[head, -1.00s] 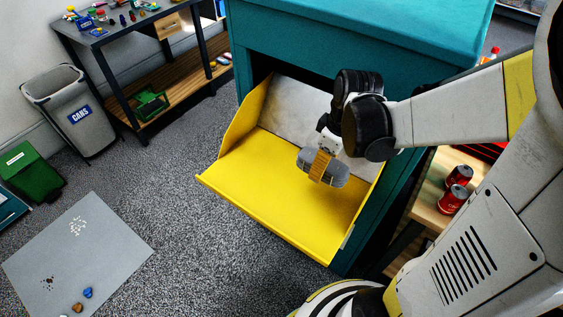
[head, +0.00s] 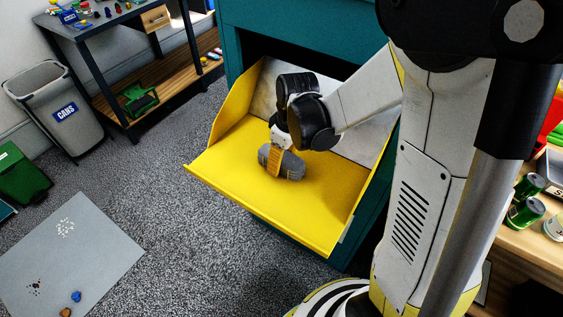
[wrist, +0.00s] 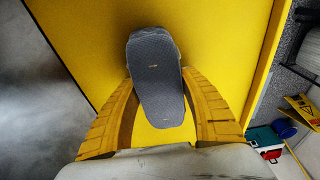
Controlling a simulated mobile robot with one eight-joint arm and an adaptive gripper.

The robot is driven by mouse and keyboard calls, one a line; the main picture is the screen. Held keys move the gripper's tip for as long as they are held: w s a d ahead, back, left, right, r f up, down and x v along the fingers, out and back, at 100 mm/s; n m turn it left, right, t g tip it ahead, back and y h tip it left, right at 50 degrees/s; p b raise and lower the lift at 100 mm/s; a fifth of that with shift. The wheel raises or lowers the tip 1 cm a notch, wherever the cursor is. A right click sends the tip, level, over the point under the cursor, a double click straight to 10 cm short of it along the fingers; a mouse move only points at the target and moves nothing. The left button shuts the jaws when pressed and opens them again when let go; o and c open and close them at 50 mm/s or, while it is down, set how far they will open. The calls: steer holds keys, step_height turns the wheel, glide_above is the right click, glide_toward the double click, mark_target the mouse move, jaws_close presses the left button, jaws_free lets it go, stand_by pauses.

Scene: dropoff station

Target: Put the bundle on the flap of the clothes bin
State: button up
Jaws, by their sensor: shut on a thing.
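The clothes bin (head: 232,45) is a teal cabinet with its opening facing me. Its yellow flap (head: 235,185) is folded out, with raised yellow sides. The bundle is a dark grey, rounded, oblong roll (head: 292,167), low over the middle of the flap. I cannot tell whether it touches the flap. My gripper (head: 274,160) is shut on the bundle. In the wrist view the bundle (wrist: 156,75) lies between my gripper's yellow ribbed fingers (wrist: 158,88), with yellow flap surface behind it.
A grey cans bin (head: 40,90) and a green bin (head: 22,175) stand at the left by a dark workbench (head: 95,35). A grey mat (head: 90,250) lies on the carpet. Green cans (head: 525,210) stand on a wooden shelf at the right.

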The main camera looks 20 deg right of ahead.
mark_target(287, 159)
steer(key=o, duration=1.2)
steer(key=shift+f, duration=0.1)
steer(key=shift+o, duration=0.2)
steer(key=r+p, duration=0.1)
steer(key=r, duration=0.2)
steer(key=s+r+p, duration=0.1)
steer(key=r+p, duration=0.1)
steer(key=r, duration=0.2)
steer(key=d+r+p, duration=0.1)
steer(key=r+p, duration=0.1)
steer(key=r, duration=0.2)
steer(key=shift+s+r, duration=0.2)
steer(key=shift+s, duration=0.05)
steer(key=s+a+r+m+t+h, duration=0.1)
steer(key=s+r+m+t, duration=0.4)
steer(key=s+r, duration=0.5)
steer(key=shift+s+m+t, duration=0.4)
steer(key=shift+s+m, duration=0.25)
steer(key=shift+m, duration=0.45)
